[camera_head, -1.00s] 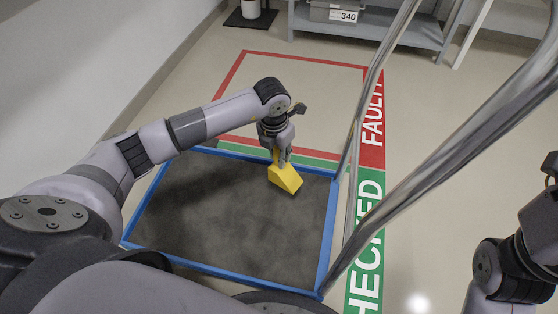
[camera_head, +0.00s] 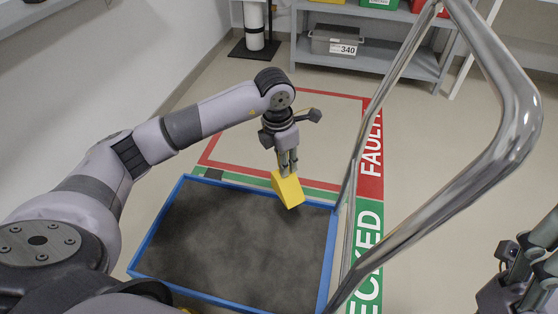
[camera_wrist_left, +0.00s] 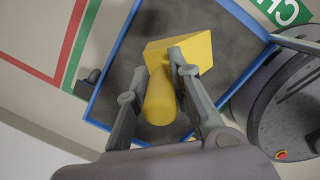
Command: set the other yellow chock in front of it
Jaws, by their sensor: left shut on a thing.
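My left gripper (camera_head: 288,170) is shut on a yellow chock (camera_head: 289,190), a wedge-shaped block. In the head view it holds the chock over the far right part of a dark mat with a blue border (camera_head: 232,288). The chock appears to be above the mat, but the exact gap cannot be told. In the left wrist view the gripper fingers (camera_wrist_left: 158,85) close around a yellow rounded handle (camera_wrist_left: 160,100), with the wedge (camera_wrist_left: 195,50) beyond it. My right gripper (camera_head: 525,268) is partly in view at the lower right edge, and its fingers are unclear.
A bent metal rail (camera_head: 440,215) crosses the right side, close to the camera. Beyond the mat lies a red-outlined floor area (camera_head: 310,130) that looks empty. Green CHECKED and red FAULTY floor strips (camera_head: 370,165) run along the right. A grey shelf (camera_head: 385,60) with bins stands behind.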

